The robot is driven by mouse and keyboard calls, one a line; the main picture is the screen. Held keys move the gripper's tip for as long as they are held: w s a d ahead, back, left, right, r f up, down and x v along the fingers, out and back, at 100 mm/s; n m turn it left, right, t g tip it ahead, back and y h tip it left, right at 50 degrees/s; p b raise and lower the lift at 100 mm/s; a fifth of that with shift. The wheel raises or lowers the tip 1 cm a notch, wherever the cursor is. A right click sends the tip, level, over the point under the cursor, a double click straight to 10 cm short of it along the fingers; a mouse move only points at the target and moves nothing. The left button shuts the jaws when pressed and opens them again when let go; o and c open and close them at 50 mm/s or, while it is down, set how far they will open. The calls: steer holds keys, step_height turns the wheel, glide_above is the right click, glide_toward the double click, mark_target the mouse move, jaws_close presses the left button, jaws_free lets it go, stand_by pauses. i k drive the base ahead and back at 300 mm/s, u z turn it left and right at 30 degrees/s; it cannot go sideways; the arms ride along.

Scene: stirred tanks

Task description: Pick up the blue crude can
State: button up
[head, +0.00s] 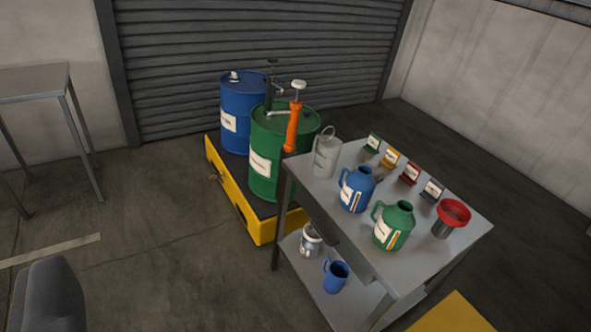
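A blue can (357,189) with a side handle, an open neck and a white label stands upright on the grey metal table's top (325,195). The label is too small to read. A green can (394,226) of the same shape stands close to its right and nearer. A smaller blue jug (336,276) stands on the table's lower shelf. My gripper is not recognisable in this view, and nothing is seen touching the blue can.
A grey can (326,157), several small label stands and a red funnel (453,212) share the tabletop. Blue (240,105) and green (270,165) drums with pumps stand on a yellow pallet (245,215). Another table (35,84) is at left. Left floor is mostly clear.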

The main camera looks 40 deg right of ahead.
mark_target(360, 186)
steer(key=z, duration=0.2)
steer(key=i, duration=1.45)
steer(key=z, duration=0.7)
